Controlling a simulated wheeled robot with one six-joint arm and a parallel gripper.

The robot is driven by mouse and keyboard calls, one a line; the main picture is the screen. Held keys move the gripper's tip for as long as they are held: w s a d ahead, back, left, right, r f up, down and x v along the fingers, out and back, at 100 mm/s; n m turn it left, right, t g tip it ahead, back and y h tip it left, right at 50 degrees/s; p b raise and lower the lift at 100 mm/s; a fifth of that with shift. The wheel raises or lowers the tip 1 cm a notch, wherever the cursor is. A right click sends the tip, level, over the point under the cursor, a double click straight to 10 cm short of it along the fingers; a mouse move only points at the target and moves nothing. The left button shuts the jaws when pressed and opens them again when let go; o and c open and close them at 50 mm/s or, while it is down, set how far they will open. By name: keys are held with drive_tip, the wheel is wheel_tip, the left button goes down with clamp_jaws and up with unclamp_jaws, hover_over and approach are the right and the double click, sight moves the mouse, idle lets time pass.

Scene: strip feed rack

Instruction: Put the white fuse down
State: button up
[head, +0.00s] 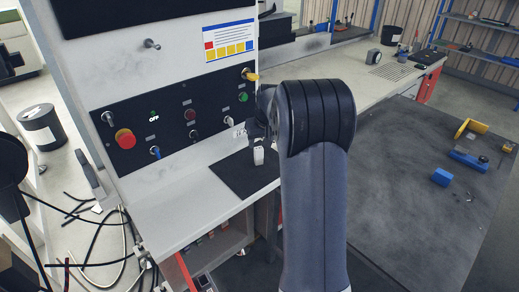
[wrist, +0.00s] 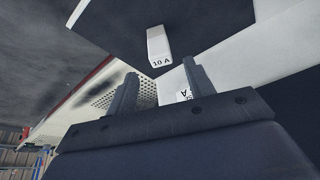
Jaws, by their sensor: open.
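The white fuse (head: 259,156) is a small pale block on the black mat (head: 228,174) on the bench ledge. In the wrist view the white fuse (wrist: 159,46) shows a "10 A" marking and lies just beyond my fingertips, apart from both fingers. My gripper (wrist: 160,75) is open, its two fingers spread with nothing held between them. In the head view my gripper is close to the fuse, mostly dark and partly hidden by my arm. Whether the fuse's base rests flat on the mat is hard to tell.
A black control panel (head: 180,122) with a red button (head: 125,138), knobs and a yellow-handled piece (head: 250,76) stands behind the mat. A dark table (head: 420,190) at right carries blue and yellow parts. Cables (head: 95,240) lie at lower left.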

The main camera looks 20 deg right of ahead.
drive_tip(key=shift+v, duration=2.25)
